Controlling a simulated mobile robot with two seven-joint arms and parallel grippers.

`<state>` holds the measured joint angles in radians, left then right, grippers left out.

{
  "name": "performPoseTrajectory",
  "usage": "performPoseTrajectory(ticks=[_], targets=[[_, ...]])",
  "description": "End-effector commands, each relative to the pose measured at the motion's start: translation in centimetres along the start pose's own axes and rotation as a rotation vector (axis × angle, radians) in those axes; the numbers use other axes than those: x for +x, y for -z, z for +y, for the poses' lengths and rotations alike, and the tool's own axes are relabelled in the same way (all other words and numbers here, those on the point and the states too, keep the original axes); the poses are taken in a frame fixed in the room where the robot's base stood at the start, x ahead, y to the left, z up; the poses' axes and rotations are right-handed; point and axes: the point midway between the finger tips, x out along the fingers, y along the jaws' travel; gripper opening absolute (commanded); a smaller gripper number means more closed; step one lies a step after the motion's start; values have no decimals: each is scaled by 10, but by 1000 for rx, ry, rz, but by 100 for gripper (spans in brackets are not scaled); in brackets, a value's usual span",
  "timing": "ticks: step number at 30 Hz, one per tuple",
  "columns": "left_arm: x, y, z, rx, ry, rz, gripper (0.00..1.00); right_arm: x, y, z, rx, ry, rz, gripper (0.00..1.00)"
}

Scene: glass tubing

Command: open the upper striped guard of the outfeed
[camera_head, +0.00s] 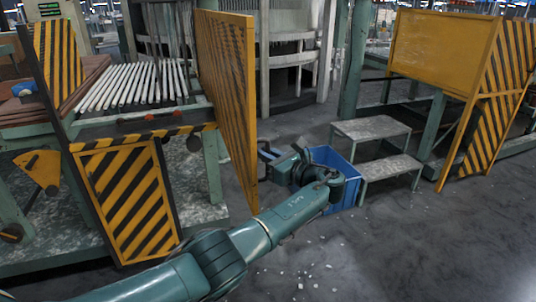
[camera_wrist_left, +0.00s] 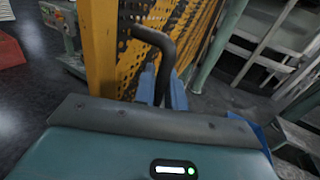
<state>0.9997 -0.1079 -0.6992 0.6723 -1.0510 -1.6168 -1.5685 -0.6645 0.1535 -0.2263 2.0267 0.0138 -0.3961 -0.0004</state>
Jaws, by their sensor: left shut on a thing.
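The upper striped guard (camera_head: 228,90), a tall yellow perforated panel with dark stripes, stands swung out from the outfeed frame at the right end of the roller bed. Its edge and perforated face fill the middle of the left wrist view (camera_wrist_left: 185,45). A dark curved handle (camera_wrist_left: 163,45) sticks out from the guard. My left gripper (camera_head: 268,152) is beside the guard's right side, its blue fingers (camera_wrist_left: 162,88) shut around the handle's lower end. The fingertips are partly hidden behind the gripper body in the wrist view. My right gripper is in neither view.
A lower striped guard (camera_head: 125,200) covers the frame under the roller bed (camera_head: 135,85). A blue bin (camera_head: 340,165) stands behind my left wrist, beside grey steps (camera_head: 375,130). Another yellow guard (camera_head: 445,50) is at right. The floor in front is open, with small white fragments.

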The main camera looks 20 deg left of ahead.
Motion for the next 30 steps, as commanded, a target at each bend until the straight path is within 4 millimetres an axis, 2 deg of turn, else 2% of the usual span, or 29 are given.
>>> performPoseTrajectory(ticks=[17, 18, 23, 30], targets=[[1, 0, -1, 0, 1, 0, 0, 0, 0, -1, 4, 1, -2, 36], [1, 0, -1, 0, 1, 0, 16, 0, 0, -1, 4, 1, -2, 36], [1, 0, 0, 0, 0, 0, 29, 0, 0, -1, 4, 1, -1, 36], [0, 0, 0, 0, 0, 0, 30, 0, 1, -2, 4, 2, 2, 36]])
